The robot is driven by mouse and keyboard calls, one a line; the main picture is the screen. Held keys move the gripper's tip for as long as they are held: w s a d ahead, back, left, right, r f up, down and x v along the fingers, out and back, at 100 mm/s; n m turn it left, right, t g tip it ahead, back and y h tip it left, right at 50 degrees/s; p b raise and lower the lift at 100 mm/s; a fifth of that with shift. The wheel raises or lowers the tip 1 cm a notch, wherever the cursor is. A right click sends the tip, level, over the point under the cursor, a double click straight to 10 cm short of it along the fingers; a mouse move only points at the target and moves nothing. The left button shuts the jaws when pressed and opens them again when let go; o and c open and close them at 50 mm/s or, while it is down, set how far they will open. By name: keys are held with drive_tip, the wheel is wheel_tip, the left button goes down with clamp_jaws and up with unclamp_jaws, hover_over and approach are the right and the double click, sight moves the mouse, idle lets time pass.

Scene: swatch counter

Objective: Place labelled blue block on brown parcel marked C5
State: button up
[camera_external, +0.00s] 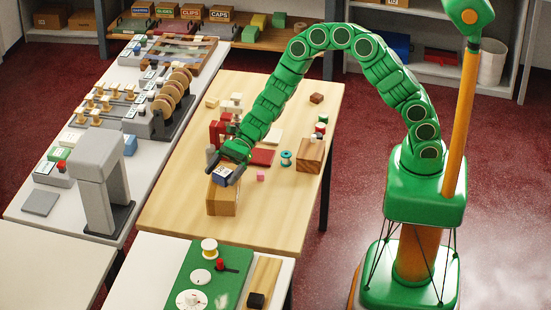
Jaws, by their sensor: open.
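The blue block (221,178) with a white label on its top sits at the top of a brown parcel (222,203) near the left side of the wooden table. It appears to rest on the parcel, though exact contact is hard to tell. My gripper (230,172) is open, right at the block, its dark fingers beside it. The fingers hide part of the block. The parcel's marking cannot be read from here.
A red vise-like tool (218,131) stands just behind my gripper. The table's front part (265,225) is clear.

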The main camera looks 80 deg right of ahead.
drive_tip(key=shift+d+r, duration=0.1)
drive_tip(key=shift+r, duration=0.1)
drive_tip(key=v, duration=1.2)
drive_tip(key=shift+s, duration=0.1)
drive_tip(key=s+a+r+n+g+h, duration=0.1)
drive_tip(key=s+r+n+g, duration=0.1)
drive_tip(key=s+r+n, duration=0.35)
drive_tip(key=s+a+r+n+g+h, duration=0.1)
drive_tip(key=s+a+r+n+g, duration=0.15)
drive_tip(key=s, duration=0.55)
drive_tip(key=s+a+r+n+g, duration=0.1)
drive_tip(key=s+r+n, duration=0.2)
drive_tip(key=s+n, duration=0.3)
drive_tip(key=s+d+r+n+h, duration=0.1)
drive_tip(key=s+d+n+h, duration=0.3)
drive_tip(key=s+d, duration=0.5)
drive_tip(key=s+d+r+n+g+h, duration=0.1)
drive_tip(key=s+d+n+h, duration=0.3)
drive_tip(key=s+d, duration=0.6)
drive_tip(key=s+r+h, duration=0.1)
drive_tip(key=s+h, duration=0.1)
drive_tip(key=s, duration=0.2)
drive_tip(key=shift+s+h, duration=0.3)
drive_tip(key=shift+s, duration=0.05)
drive_tip(key=shift+d+f, duration=0.1)
